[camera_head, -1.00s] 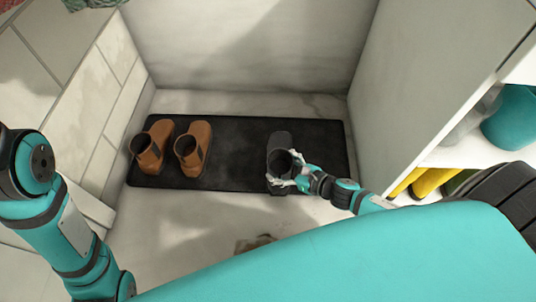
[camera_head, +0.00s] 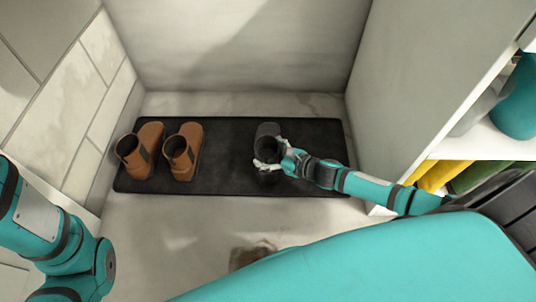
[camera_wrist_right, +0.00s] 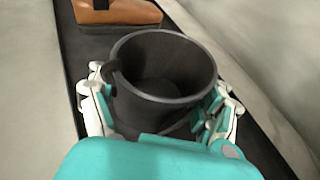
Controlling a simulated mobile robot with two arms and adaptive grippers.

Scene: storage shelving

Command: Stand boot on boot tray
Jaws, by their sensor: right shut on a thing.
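A dark grey boot (camera_head: 265,148) stands upright on the right half of the black boot tray (camera_head: 225,170). My right gripper (camera_head: 268,165) is shut around the boot's shaft. In the right wrist view the boot's round opening (camera_wrist_right: 165,68) faces the camera, with the gripper's fingers (camera_wrist_right: 165,105) on both sides of it. The boot's sole is hidden, so I cannot tell whether it touches the tray. My left arm is at the left edge of the head view, but its gripper is out of view.
Two brown boots (camera_head: 140,150) (camera_head: 184,150) stand on the tray's left part. The tray lies between walls. A white shelf (camera_head: 485,145) with yellow, green and teal items is at the right. A brown patch (camera_head: 252,252) lies on the floor in front.

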